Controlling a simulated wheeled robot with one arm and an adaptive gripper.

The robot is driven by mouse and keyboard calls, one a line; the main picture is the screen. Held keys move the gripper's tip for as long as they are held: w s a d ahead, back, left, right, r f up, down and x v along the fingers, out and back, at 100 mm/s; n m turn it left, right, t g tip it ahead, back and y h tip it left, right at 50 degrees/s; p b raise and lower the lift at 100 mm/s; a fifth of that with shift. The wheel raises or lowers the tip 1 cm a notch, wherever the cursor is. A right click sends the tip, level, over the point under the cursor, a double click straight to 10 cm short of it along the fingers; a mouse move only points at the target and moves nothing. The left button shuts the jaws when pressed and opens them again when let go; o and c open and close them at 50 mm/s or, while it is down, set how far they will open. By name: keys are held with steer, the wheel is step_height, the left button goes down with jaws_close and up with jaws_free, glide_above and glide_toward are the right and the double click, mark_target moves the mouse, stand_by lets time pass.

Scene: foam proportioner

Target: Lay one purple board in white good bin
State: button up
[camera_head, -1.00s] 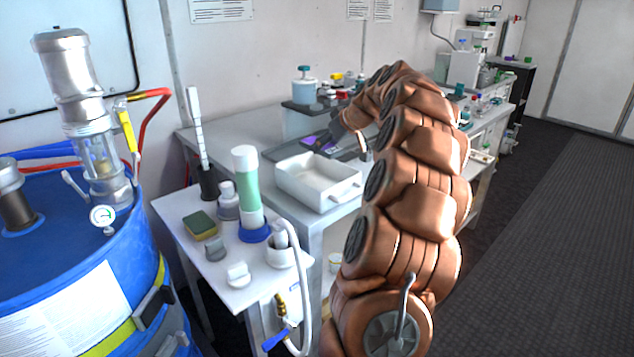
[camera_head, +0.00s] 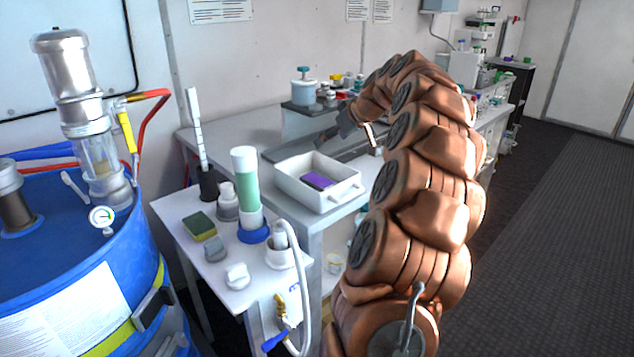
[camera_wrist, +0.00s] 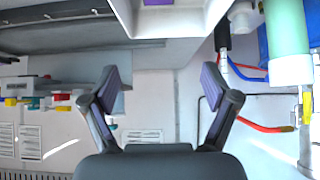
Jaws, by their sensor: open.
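A purple board (camera_head: 317,180) lies inside the white bin (camera_head: 345,196), flat on its floor as far as the head view shows. The bin stands on the grey bench near its front left corner. My gripper (camera_head: 362,136) is behind and above the bin, to the right, clear of it. In the wrist view my gripper (camera_wrist: 162,88) has its two fingers spread, with nothing between them. The white bin's rim (camera_wrist: 140,40) shows at the top of that view.
A low side table (camera_head: 206,262) with a green cylinder (camera_head: 245,180), a sponge (camera_head: 199,226) and small bottles stands in front of the bench. A blue drum (camera_head: 75,265) is at left. Jars (camera_head: 303,88) stand on a raised shelf behind the bin.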

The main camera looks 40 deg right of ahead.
steer(key=v, duration=0.8)
steer(key=shift+r, duration=0.1)
steer(key=w+a+n+g+y+p, duration=0.1)
steer(key=w+a+g+y+p, duration=0.15)
steer(key=a, duration=1.35)
steer(key=s+a+f+g+p, duration=0.1)
steer(key=s+a+f, duration=0.1)
steer(key=a, duration=0.7)
steer(key=s+a+f+g, duration=0.2)
steer(key=s+a, duration=0.1)
steer(key=a, duration=0.5)
steer(key=s+a+f+g+p, duration=0.1)
steer(key=s+a+f, duration=0.2)
steer(key=s, duration=0.5)
steer(key=s+a+f+g+h+p, duration=0.1)
steer(key=s+a+f+g+p, duration=0.1)
steer(key=s, duration=0.7)
steer(key=s+a+f+g+h+p, duration=0.1)
steer(key=s+a+f+g, duration=0.1)
steer(key=s+a+f, duration=0.3)
steer(key=s+a, duration=0.1)
steer(key=s, duration=0.3)
steer(key=shift+s+m, duration=0.15)
steer(key=shift+m, duration=0.25)
